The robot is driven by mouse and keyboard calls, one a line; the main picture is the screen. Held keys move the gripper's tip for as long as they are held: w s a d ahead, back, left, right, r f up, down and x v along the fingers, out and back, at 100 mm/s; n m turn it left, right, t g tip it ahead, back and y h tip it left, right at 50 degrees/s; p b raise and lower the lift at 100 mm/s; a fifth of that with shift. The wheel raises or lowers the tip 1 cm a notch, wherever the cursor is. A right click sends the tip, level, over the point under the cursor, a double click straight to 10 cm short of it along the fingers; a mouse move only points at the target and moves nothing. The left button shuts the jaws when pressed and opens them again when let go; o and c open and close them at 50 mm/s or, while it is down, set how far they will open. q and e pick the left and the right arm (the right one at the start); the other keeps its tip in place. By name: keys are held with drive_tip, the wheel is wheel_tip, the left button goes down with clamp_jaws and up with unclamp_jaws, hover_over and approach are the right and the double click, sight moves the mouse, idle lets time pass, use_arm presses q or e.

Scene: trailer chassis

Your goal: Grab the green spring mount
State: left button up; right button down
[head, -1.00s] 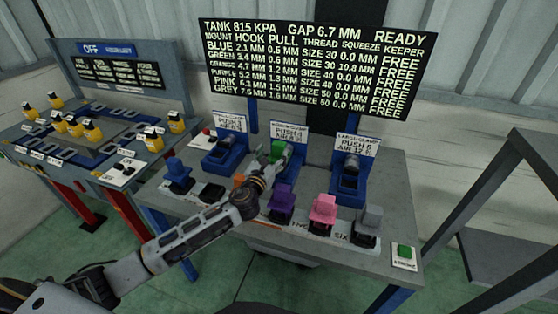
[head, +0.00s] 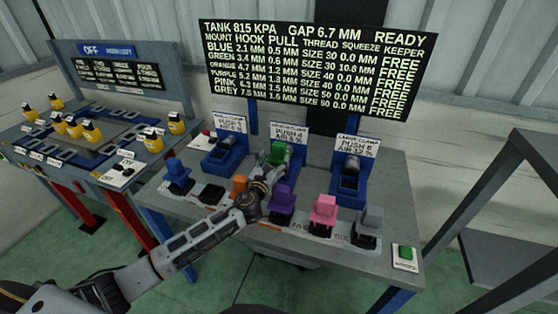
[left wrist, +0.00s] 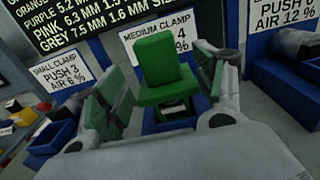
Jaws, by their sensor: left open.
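The green spring mount (head: 277,154) sits at the medium clamp, in the middle of the bench. In the left wrist view the green spring mount (left wrist: 163,68) stands upright over the blue clamp body (left wrist: 168,122). My left gripper (head: 276,168) is at the mount, coming from the front. In the left wrist view its two green-padded fingers (left wrist: 160,92) are spread, one on each side of the mount. The left finger shows a gap to the mount; the right one is close, and I cannot tell if it touches. My right gripper is not in view.
Blue (head: 178,178), orange (head: 239,184), purple (head: 283,198), pink (head: 323,208) and grey (head: 370,220) mounts stand along the bench front. The small clamp (head: 223,155) and large clamp (head: 349,182) flank the medium one. A display board (head: 315,65) stands behind.

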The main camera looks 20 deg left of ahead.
sight(277, 150)
use_arm(q)
drive_tip(key=shift+w+d, duration=0.15)
drive_tip(key=shift+w, duration=2.8)
drive_tip(key=shift+c, duration=0.2)
drive_tip(key=c, duration=1.4)
drive_tip(key=shift+r, duration=0.1)
clamp_jaws()
drive_tip(key=shift+r+p, duration=0.4)
drive_tip(key=shift+r, duration=0.4)
drive_tip(key=shift+r+p, duration=0.6)
drive_tip(key=shift+r, duration=3.6)
